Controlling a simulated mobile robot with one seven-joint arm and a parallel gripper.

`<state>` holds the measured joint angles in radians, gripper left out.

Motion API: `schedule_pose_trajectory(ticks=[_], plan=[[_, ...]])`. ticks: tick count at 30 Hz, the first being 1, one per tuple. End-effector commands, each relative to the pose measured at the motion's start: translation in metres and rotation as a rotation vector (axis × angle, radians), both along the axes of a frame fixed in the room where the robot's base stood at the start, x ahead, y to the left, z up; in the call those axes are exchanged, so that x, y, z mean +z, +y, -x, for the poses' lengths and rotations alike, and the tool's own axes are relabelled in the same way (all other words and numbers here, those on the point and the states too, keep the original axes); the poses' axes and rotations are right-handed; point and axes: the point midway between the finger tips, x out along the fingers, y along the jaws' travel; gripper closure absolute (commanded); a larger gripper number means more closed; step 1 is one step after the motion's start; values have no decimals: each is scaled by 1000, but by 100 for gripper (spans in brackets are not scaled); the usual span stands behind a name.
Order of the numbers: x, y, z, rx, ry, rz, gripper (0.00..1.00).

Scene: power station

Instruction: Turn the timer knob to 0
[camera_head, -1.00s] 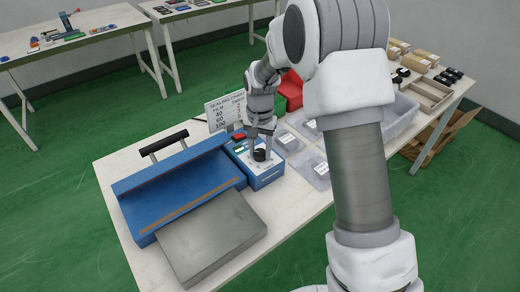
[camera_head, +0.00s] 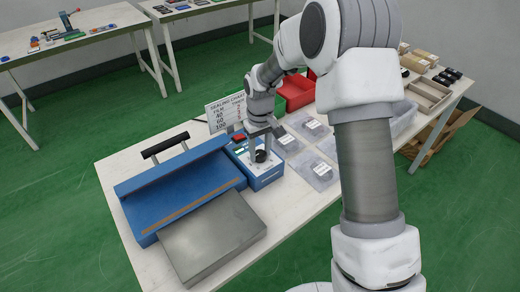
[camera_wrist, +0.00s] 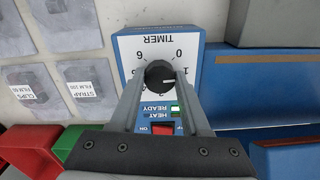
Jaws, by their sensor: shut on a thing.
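The timer knob (camera_wrist: 158,77) is black with a white pointer line, on the white face of the blue timer box (camera_wrist: 120,43). In the wrist view the face appears upside down, with 6 and 0 at the top; the pointer line points right, near the 1 side of the scale, away from the 0. My gripper (camera_wrist: 161,76) is shut on the knob, one finger on each side. The knob also shows in the head view (camera_head: 261,156), under my gripper (camera_head: 259,151). Some scale numbers are hidden by the fingers.
The blue sealer (camera_head: 180,186) with a black handle and a grey metal plate (camera_head: 211,236) lies left of the box. A sealing chart (camera_head: 225,111) stands behind. Clear packs (camera_head: 320,170) and red bins (camera_head: 296,92) are close on the right.

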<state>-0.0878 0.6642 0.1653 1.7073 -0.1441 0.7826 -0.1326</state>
Motion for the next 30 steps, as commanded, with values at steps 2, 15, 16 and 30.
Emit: schedule_pose_trajectory(ticks=[2, 15, 16, 30], plan=[[2, 0, 0, 73, -2, -1, 100], [2, 0, -1, 471, -1, -1, 100], [2, 0, -1, 495, -1, -1, 100], [1, 0, -1, 719, -2, -1, 100]])
